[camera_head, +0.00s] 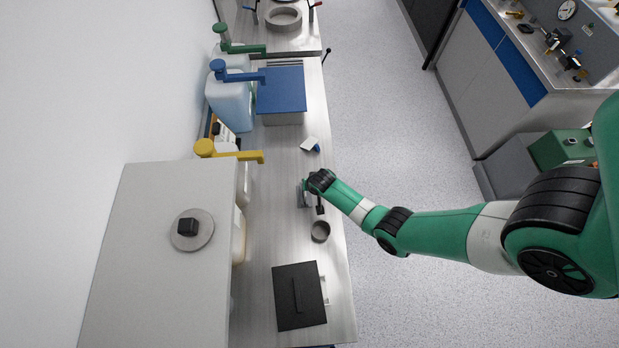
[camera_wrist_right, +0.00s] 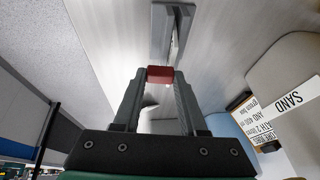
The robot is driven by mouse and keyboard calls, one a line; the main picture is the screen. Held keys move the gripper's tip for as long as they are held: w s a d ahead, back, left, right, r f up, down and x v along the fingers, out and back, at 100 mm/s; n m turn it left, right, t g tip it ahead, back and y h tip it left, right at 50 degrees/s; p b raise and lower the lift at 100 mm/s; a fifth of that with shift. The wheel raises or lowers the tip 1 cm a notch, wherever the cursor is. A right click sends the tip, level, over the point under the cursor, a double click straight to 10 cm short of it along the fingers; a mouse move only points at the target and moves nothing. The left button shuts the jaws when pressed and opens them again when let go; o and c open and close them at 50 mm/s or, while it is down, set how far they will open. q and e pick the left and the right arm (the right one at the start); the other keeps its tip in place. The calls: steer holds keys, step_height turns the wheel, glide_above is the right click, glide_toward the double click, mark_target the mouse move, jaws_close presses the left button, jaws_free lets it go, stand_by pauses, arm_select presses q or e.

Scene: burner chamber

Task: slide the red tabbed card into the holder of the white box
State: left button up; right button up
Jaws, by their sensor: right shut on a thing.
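My right gripper (camera_head: 313,194) is low over the steel bench. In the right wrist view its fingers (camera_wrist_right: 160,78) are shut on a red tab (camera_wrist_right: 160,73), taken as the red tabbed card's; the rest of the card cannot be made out. A grey upright slotted piece (camera_wrist_right: 172,25) stands just beyond the tab; it also shows beside the gripper in the head view (camera_head: 302,197). I cannot tell whether card and piece touch. A small white box (camera_head: 310,143) with a blue side sits further up the bench, apart from the gripper. My left gripper is not in view.
A blue-topped box (camera_head: 281,90) stands further up. A big grey cabinet (camera_head: 160,250) and several jugs line the left. The bench around the white box is clear.

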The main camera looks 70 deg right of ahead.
steer(key=shift+f, duration=0.15)
steer(key=o, duration=1)
